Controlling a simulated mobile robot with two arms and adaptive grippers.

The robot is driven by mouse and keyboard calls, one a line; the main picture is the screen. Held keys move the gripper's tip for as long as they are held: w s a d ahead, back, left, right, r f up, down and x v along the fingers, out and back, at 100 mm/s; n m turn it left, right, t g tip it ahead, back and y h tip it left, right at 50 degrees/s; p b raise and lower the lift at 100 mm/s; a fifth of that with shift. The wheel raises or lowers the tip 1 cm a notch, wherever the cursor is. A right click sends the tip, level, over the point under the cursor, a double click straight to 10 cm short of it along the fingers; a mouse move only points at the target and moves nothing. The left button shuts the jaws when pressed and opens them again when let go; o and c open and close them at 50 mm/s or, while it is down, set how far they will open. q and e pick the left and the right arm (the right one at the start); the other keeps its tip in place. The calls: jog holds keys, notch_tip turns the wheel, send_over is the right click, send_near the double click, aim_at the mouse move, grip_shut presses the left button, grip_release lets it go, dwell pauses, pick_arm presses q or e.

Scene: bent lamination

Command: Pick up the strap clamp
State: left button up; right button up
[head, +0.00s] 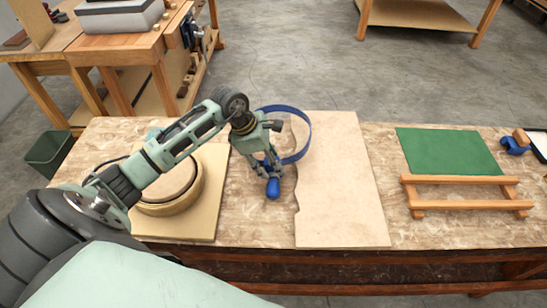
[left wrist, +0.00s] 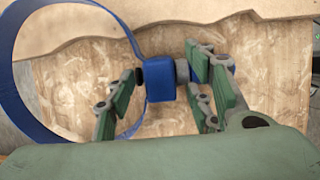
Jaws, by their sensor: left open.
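The strap clamp has a blue strap loop (head: 305,145) and a blue handle (head: 273,188), and lies on the workbench beside the pale board. In the left wrist view its blue body (left wrist: 159,80) shows near the middle, with the strap (left wrist: 20,95) curving off to the left. My left gripper (head: 264,170) is over the clamp, pointing down. Its fingers (left wrist: 160,95) are open, one on each side of the blue body. Whether they touch it I cannot tell. Part of the clamp is hidden by the gripper in the head view. My right gripper is not in view.
The workbench (head: 250,225) carries a pale board (head: 340,190) with one wavy edge, right of the clamp. A round form (head: 190,195) on a square base sits left, under my arm. A green panel (head: 450,150) with a wooden rack (head: 465,195) is at right.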

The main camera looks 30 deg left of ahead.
pick_arm(q)
jog(key=shift+f, duration=0.1)
jog(key=shift+c, duration=0.3)
jog(key=c, duration=0.9)
jog(key=shift+w, duration=0.1)
jog(key=shift+c, duration=0.9)
